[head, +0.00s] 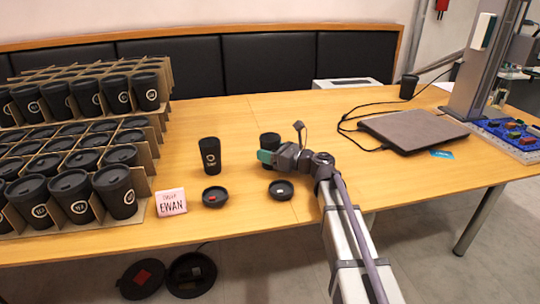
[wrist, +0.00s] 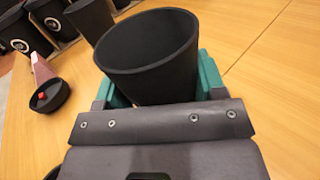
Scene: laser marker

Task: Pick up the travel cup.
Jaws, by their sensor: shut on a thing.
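The travel cup (head: 269,138) is black and lidless, near the middle of the table. My gripper (head: 268,156) is shut on its side, with the green fingers around it. In the wrist view the cup (wrist: 155,60) stands between the green fingers of my gripper (wrist: 157,88), its open rim facing up and the inside dark. The cup's lower part is hidden by the gripper, so I cannot tell whether it touches the table.
Another black cup (head: 210,156) stands to the left. Two small black lids (head: 215,197) (head: 281,190) lie in front, beside a pink name card (head: 171,202). Racks of black cups (head: 115,190) fill the left side. A closed laptop (head: 412,131) lies to the right.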

